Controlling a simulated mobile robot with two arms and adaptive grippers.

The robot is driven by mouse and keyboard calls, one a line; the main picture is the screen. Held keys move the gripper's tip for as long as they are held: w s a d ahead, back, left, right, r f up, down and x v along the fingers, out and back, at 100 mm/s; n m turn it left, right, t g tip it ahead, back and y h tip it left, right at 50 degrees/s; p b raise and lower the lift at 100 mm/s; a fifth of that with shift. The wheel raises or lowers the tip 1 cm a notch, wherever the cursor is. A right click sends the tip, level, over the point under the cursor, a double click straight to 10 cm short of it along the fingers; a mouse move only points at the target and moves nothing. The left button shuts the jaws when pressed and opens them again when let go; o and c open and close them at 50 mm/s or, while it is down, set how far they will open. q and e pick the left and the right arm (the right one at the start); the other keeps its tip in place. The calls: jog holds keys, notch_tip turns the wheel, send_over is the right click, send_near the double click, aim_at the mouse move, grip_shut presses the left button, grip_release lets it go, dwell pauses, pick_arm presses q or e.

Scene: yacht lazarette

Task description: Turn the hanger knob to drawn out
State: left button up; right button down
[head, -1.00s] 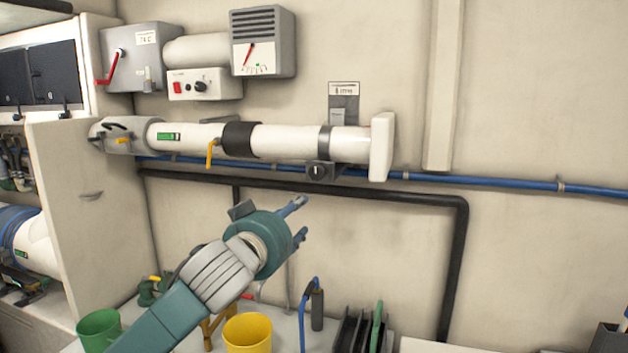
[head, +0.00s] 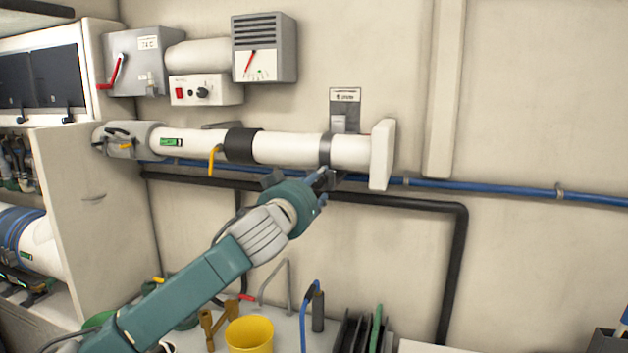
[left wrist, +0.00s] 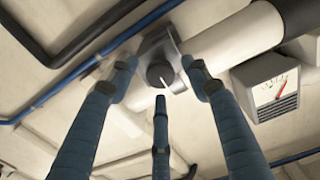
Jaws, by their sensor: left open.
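The hanger knob (left wrist: 158,75) is a dark round knob with a white pointer mark, on a grey hanger bracket (left wrist: 158,45) around the white pipe. In the left wrist view the mark points down and slightly right. My left gripper (head: 322,190) is open, its fingers raised towards the bracket under the pipe (head: 290,145). In the left wrist view its three fingertips spread around the knob's outline; I cannot tell whether any touches it. In the head view my gripper hides most of the knob. My right gripper is not in view.
A blue pipe (head: 480,186) and a black pipe (head: 420,204) run along the wall close behind my gripper. A yellow-handled valve (head: 214,160) hangs from the white pipe to the left. A yellow bucket (head: 249,337) stands below.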

pick_arm(q)
jog(key=shift+w, duration=0.25)
jog(key=c, duration=1.1)
jog(key=shift+c, duration=0.2)
